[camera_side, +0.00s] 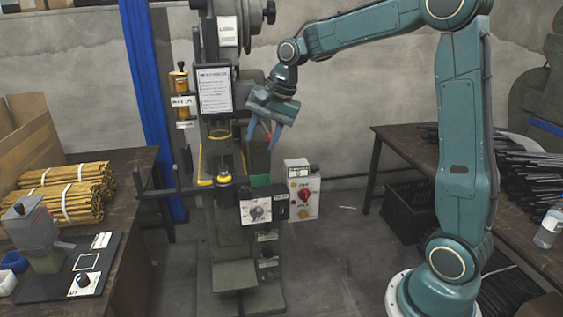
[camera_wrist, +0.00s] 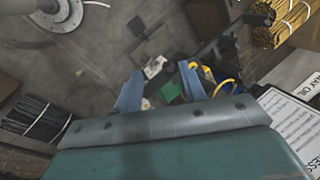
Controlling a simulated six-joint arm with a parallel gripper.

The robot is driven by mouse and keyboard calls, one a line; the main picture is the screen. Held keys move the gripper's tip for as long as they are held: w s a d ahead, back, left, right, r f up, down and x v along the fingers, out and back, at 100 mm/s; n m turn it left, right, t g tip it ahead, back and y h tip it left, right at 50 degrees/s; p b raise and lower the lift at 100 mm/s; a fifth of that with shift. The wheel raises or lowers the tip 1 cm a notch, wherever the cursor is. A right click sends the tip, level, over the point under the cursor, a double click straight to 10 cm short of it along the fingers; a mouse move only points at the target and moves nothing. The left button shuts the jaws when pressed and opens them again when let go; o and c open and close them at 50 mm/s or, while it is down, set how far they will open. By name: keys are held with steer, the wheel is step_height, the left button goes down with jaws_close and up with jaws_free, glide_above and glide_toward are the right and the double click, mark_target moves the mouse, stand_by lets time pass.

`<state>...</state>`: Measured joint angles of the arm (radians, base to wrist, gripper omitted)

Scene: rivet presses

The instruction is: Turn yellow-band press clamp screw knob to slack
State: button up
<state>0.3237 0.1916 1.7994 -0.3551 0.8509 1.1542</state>
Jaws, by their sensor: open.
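The press (camera_side: 222,225) stands upright in the middle of the side view, with a yellow band (camera_side: 220,134) around its column. A dark knob with a yellow ring (camera_side: 224,174) sits lower on its front; I cannot tell for sure that this is the clamp screw knob, nor read its setting. My gripper (camera_side: 263,135) is open and empty, pointing down, above and to the right of that knob and apart from it. In the wrist view its blue fingers (camera_wrist: 160,75) are spread, with yellow press parts (camera_wrist: 224,84) just right of the right finger.
A dial box (camera_side: 257,211) and a white switch box with a red knob (camera_side: 302,190) are on the press's right. A sign (camera_side: 214,90) and an oil bottle (camera_side: 180,88) are above. Benches with yellow rods (camera_side: 65,195) and dark rods (camera_side: 515,150) flank the press.

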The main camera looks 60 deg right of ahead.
steer(key=w+d+f+m+g+y, duration=0.1)
steer(key=w+d+f+m, duration=0.3)
steer(key=w+f+m, duration=0.3)
steer(key=m, duration=0.7)
glide_toward(246, 187)
steer(key=shift+s+d+r+t+y, duration=0.3)
steer(key=shift+s+d+r, duration=0.15)
steer(key=shift+s+r, duration=0.1)
steer(key=shift+f, duration=0.15)
steer(key=shift+x, duration=5.9)
jaws_close()
